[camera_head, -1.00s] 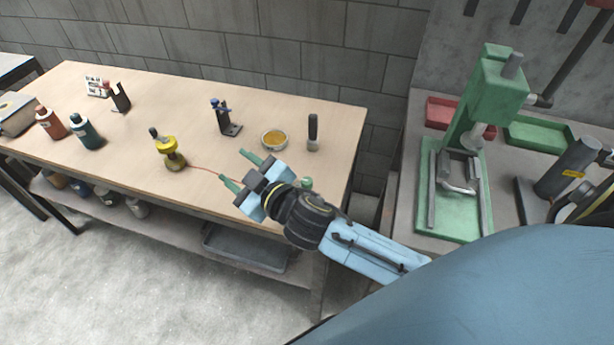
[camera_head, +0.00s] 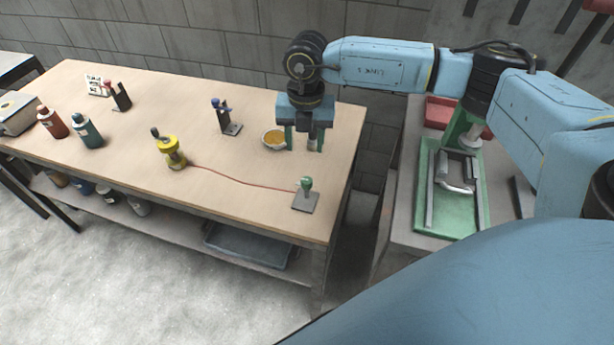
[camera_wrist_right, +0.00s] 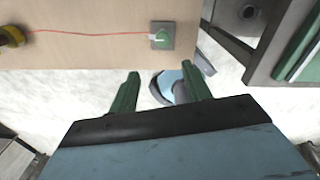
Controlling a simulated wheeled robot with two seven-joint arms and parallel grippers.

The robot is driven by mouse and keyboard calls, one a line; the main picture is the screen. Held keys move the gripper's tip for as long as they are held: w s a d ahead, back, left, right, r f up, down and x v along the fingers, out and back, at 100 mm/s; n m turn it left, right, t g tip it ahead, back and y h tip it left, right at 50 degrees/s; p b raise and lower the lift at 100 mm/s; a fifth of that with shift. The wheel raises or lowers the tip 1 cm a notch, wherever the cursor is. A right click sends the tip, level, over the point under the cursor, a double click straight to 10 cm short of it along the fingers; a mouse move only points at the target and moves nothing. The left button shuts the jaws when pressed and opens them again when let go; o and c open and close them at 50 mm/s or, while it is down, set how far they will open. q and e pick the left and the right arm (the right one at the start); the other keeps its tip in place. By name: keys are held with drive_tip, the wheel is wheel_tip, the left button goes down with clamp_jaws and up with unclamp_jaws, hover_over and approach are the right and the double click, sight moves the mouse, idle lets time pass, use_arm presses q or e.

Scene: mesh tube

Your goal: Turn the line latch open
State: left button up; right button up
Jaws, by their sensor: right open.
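A small latch with a green knob (camera_head: 306,184) stands on a grey square plate near the table's front right corner. A thin red line (camera_head: 240,182) runs from it left to a yellow-bodied fixture (camera_head: 172,152). The wrist view also shows the green knob (camera_wrist_right: 162,39) near the top, with the red line (camera_wrist_right: 90,33) reaching left. My right gripper (camera_head: 303,143) is open and empty, its green fingers pointing down. It is apart from the latch and appears above it in the head view. In the wrist view its fingers (camera_wrist_right: 160,90) are below the latch. My left gripper is not in view.
A bowl of amber contents (camera_head: 274,139) and a dark upright piece (camera_head: 313,132) appear around my right fingers. A blue-topped bracket (camera_head: 224,118) stands further left. A green press (camera_head: 455,190) stands right. The tabletop around the latch is clear.

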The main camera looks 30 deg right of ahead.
sight(307, 180)
drive_tip(key=f, duration=1.3)
drive_tip(key=shift+d+f, duration=0.1)
drive_tip(key=shift+d, duration=0.2)
drive_tip(key=c, duration=1)
